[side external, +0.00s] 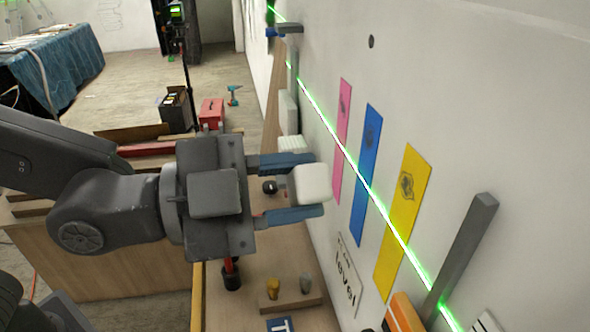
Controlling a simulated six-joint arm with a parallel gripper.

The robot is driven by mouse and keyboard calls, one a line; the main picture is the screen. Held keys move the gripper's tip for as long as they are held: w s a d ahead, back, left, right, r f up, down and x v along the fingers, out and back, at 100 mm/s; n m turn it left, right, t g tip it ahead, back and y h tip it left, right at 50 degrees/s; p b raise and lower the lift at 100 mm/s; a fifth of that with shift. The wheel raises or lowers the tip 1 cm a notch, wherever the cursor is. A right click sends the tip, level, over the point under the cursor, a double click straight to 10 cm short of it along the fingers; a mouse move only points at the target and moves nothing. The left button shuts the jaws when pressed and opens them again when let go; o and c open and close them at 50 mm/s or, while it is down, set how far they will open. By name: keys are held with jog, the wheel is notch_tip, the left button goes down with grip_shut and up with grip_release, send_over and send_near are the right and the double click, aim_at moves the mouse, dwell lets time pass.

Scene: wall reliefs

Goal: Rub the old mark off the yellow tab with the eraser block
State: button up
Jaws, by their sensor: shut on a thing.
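The yellow tab (396,245) is an upright strip on the wall, right of the pink and blue ones. A dark scribbled mark (406,187) shows on its upper part. My gripper (293,187) has blue fingers shut on the white eraser block (313,183). The block is held out towards the wall, left of the tabs in the picture, and looks apart from the yellow tab. Whether it touches the wall is hard to tell.
A blue tab (366,190) and a pink tab (342,135) are also on the wall. A green laser line crosses the tabs. A grey bar (462,250) sticks out right of the yellow tab. A "level" sign (347,275) is below. Small pegs stand on a wooden block (292,304).

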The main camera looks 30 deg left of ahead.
aim_at(399, 170)
jog(key=shift+x, duration=2.8)
jog(key=shift+x, duration=1)
jog(key=shift+f, duration=0.1)
jog(key=shift+s+d, duration=1.3)
jog(key=shift+s, duration=0.2)
jog(key=shift+w, duration=0.1)
jog(key=shift+w+a, duration=0.65)
jog(key=shift+w, duration=0.15)
jog(key=shift+w+a, duration=0.65)
jog(key=shift+w, duration=0.15)
jog(key=shift+c, duration=0.6)
